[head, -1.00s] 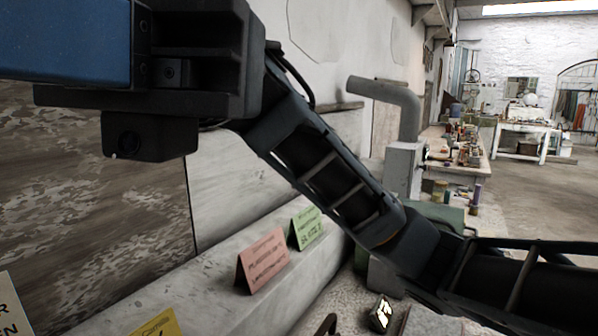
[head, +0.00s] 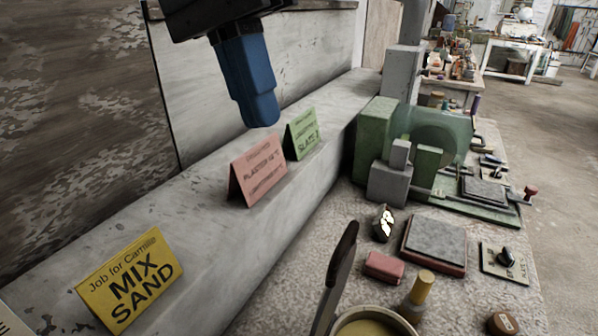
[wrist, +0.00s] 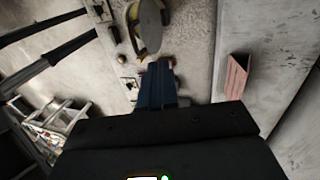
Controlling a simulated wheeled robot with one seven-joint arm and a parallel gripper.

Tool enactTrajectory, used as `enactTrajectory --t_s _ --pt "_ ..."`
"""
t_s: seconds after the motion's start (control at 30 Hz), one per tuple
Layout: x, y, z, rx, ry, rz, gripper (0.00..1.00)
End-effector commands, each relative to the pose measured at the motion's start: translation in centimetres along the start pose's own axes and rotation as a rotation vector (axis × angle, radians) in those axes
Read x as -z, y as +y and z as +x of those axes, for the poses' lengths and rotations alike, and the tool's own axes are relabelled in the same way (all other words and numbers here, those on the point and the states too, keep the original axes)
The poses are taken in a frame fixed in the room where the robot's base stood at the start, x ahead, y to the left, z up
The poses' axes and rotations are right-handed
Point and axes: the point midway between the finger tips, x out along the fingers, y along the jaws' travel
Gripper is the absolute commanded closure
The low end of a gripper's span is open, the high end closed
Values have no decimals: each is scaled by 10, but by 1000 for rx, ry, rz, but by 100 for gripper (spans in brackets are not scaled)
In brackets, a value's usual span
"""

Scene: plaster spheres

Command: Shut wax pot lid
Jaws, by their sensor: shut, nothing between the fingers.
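The wax pot (head: 372,322) is cut off by the bottom edge of the head view, with yellowish wax inside its pale rim. Its dark lid (head: 336,275) stands up steeply at the pot's left side, so the pot is open. In the wrist view the grey lid (wrist: 151,27) covers part of the pot (wrist: 132,14), beyond the fingers. My gripper (head: 264,122) has blue fingers, shut and empty, pointing down above the ledge by the folded cards. It also shows in the wrist view (wrist: 158,66), apart from the lid.
A pink card (head: 257,168), a green card (head: 302,134) and a yellow card (head: 131,280) stand on the stone ledge (head: 215,232). Beyond the pot are a red block (head: 384,266), a yellow-topped bottle (head: 416,292), a grey slab (head: 436,243) and a green machine (head: 375,140).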

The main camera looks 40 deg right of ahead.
Motion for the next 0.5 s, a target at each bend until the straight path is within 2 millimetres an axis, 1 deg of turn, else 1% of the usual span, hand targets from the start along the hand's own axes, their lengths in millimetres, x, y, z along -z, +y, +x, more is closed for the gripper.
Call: enactTrajectory --t_s 0.17,0.5 --pt "0 1 21 -3 -1 -3 100" --pt "-1 1 88 -3 -5 -5 100"
